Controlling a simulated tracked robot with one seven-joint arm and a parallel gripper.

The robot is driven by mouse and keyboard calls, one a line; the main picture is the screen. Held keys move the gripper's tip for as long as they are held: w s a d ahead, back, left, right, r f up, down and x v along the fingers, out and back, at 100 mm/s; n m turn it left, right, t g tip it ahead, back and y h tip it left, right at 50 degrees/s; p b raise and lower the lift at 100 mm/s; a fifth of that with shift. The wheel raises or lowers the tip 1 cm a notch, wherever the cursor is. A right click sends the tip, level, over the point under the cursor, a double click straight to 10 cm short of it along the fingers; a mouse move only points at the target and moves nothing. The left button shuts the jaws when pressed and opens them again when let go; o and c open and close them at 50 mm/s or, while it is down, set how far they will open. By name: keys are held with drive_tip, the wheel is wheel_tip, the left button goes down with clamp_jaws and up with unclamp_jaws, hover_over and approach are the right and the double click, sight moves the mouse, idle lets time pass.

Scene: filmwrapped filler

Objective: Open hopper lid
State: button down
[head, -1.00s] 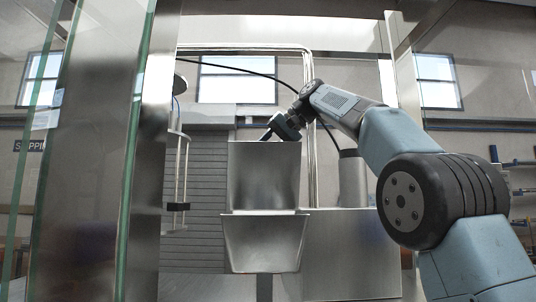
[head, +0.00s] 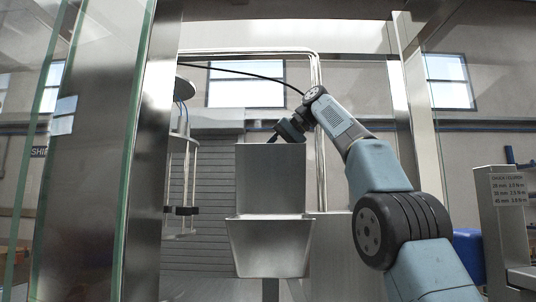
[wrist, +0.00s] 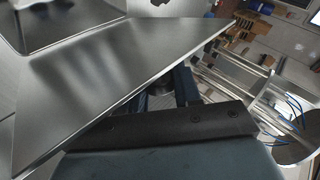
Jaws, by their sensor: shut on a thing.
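In the wrist view, a flat grey metal panel, which looks like the lid (wrist: 110,75), runs across the picture. My gripper (wrist: 165,92) is shut on the lid at its edge, with the fingertips partly hidden behind the panel.
A metal upright (head: 140,150) and glass panels stand at the left. A bent metal tube frame (head: 320,110) and a black cable (head: 240,69) are behind the hopper. A grey cabinet with a printed label (head: 508,190) and a blue box (head: 468,250) stand at the right.

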drive_tip(key=shift+w+f, duration=0.15)
drive_tip(key=c, duration=0.9)
unclamp_jaws()
drive_tip(key=shift+o, duration=0.2)
drive_tip(key=shift+d+r, duration=0.3)
drive_tip(key=shift+d, duration=0.05)
drive_tip(key=shift+d, duration=0.1)
drive_tip(key=s+d, duration=0.3)
drive_tip(key=d, duration=0.8)
drive_tip(key=shift+d, duration=0.35)
drive_tip(key=shift+w, duration=0.1)
